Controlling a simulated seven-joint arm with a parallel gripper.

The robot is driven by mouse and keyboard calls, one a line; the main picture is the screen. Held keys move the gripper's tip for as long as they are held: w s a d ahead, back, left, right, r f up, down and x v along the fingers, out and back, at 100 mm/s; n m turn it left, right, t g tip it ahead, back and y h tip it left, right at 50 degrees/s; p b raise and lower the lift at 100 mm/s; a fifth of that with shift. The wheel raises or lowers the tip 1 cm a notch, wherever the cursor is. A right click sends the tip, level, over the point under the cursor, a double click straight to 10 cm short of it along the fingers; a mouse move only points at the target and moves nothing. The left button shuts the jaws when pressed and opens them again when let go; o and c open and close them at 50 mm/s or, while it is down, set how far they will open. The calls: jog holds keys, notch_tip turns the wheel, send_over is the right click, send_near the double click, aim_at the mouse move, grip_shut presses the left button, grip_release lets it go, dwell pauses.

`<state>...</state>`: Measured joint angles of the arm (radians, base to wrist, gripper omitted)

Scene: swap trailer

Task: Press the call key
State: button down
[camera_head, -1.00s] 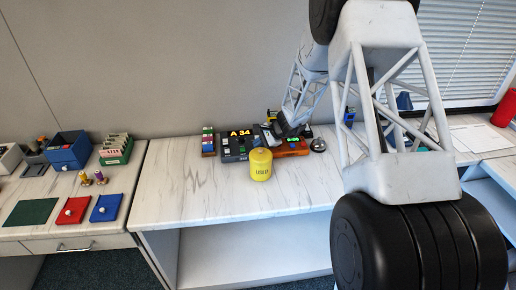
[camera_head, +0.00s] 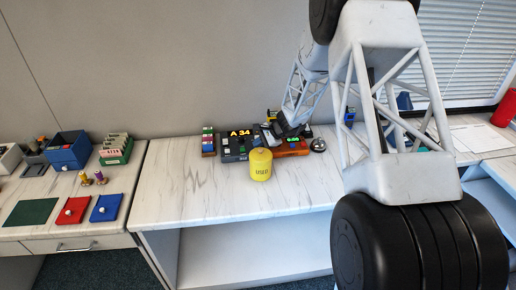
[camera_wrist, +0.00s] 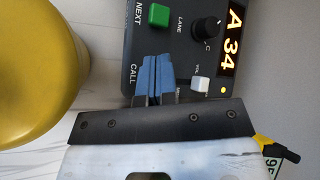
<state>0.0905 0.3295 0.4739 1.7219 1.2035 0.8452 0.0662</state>
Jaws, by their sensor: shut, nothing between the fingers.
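The black console (camera_wrist: 185,50) carries the amber display "A 34" (camera_wrist: 232,38), a green key (camera_wrist: 158,15) beside the word NEXT, a black knob (camera_wrist: 206,30) and a white switch (camera_wrist: 200,84). The word CALL (camera_wrist: 133,74) is printed near the console's edge. My gripper (camera_wrist: 155,62) is shut and empty, its blue fingers over the console beside that word. The call key itself does not show; the fingers cover the spot. I cannot tell whether they touch it. In the head view the console (camera_head: 232,156) stands at the back of the counter.
A yellow can (camera_head: 260,166) stands just in front of the console and fills the left of the wrist view (camera_wrist: 35,65). An orange device (camera_head: 291,148) and a small silver bell (camera_head: 318,145) are to the right. The counter (camera_head: 190,195) is clear at left front.

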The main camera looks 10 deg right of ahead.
jog(key=shift+r, duration=0.7)
jog(key=shift+r, duration=0.1)
jog(key=shift+r, duration=2.45)
